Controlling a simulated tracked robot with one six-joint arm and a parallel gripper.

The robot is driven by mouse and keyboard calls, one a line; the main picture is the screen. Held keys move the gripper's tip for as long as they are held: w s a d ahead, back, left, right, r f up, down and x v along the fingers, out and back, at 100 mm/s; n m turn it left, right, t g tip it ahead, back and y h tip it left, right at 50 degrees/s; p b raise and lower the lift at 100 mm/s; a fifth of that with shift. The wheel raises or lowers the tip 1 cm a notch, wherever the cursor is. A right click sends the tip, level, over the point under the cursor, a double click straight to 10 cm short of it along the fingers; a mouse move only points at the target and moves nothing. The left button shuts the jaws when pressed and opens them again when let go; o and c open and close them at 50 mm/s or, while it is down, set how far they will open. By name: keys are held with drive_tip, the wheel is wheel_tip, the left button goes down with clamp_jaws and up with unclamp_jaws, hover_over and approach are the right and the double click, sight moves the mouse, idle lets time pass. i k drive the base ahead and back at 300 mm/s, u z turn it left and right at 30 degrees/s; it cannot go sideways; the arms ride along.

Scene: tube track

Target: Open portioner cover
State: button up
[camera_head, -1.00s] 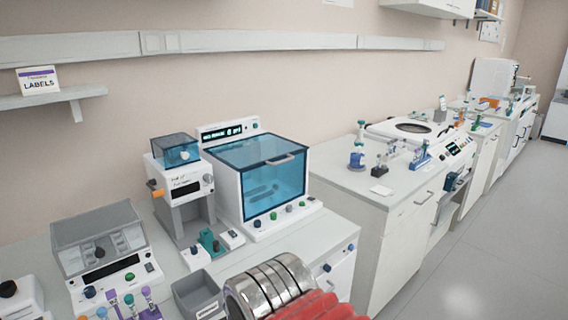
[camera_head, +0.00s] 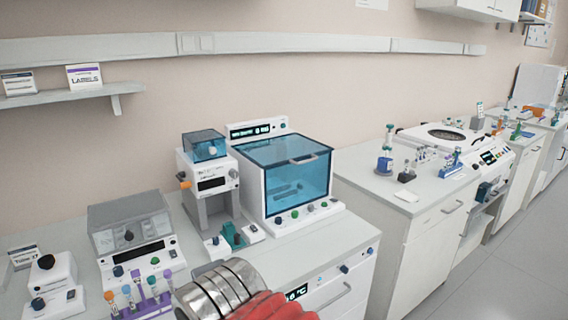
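A small white dispensing machine (camera_head: 206,177) stands on the left bench, with a tinted blue see-through cover (camera_head: 205,145) on top that looks closed. It has an orange knob on its left side; its label is too small to read, so I cannot be sure that it is the portioner. Beside it on the right is a larger white machine (camera_head: 255,190) with a big blue see-through cover (camera_head: 290,180), also closed. My arm's silver and red segments show at the bottom centre, apart from both machines. My gripper is not in view.
A grey-lidded device (camera_head: 130,225) and a tube rack (camera_head: 145,300) stand at the left. A small teal holder (camera_head: 232,236) sits before the dispensing machine. A wall shelf (camera_head: 75,95) is above left. Another bench (camera_head: 425,235) and floor lie right.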

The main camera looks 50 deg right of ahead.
sight(293, 161)
drive_tip(key=u, duration=1.65)
drive_tip(key=k, duration=1.45)
drive_tip(key=z, duration=1.5)
